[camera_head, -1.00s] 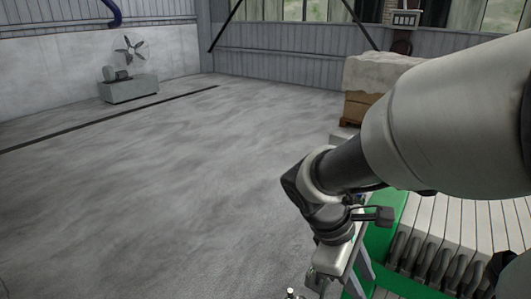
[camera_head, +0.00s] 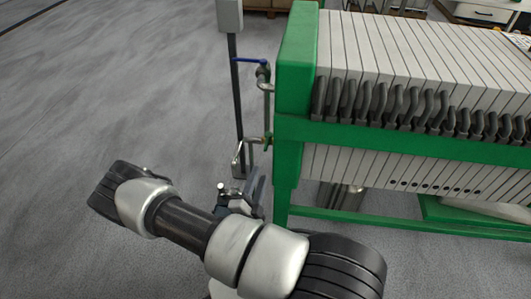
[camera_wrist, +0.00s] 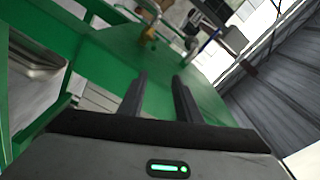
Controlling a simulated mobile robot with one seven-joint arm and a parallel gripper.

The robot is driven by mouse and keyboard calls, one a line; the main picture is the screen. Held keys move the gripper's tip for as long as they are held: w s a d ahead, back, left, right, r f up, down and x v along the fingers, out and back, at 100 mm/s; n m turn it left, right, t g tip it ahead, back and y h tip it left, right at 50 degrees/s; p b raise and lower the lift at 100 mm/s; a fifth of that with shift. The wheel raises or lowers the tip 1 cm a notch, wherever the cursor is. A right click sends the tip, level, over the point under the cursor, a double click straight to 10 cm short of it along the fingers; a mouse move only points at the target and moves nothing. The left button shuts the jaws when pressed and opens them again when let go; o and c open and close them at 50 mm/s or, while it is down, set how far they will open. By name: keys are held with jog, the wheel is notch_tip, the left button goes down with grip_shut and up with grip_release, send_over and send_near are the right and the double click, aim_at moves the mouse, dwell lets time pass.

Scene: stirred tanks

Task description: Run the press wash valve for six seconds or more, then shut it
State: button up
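The filter press (camera_head: 295,150) has a green frame and a pack of white plates. At its left end, a valve with a blue lever (camera_head: 248,60) sits on an upright pipe; the lever points left, roughly level. I see no label naming it as the wash valve. In the wrist view the blue lever (camera_wrist: 211,39) shows small, beyond the fingers. My gripper (camera_head: 254,186) is below the pipework in the head view, partly hidden by my arm. In the wrist view my gripper (camera_wrist: 158,75) has its two fingers apart with nothing between them, clear of the valve.
A grey box (camera_head: 230,15) on a dark post stands just left of the valve. A lower bent pipe (camera_head: 252,141) joins the press below it. Black plate handles line the press side. The floor to the left is clear.

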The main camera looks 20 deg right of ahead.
notch_tip(320, 180, down, 3)
jog(key=n+y, duration=0.1)
jog(key=n, duration=0.1)
jog(key=b, duration=0.3)
send_near(266, 146)
jog(key=shift+t, duration=0.4)
jog(key=x, duration=0.6)
jog(key=f+x, duration=0.1)
jog(key=x, duration=0.3)
jog(key=shift+d+f, duration=0.1)
jog(key=shift+f, duration=0.05)
grip_shut()
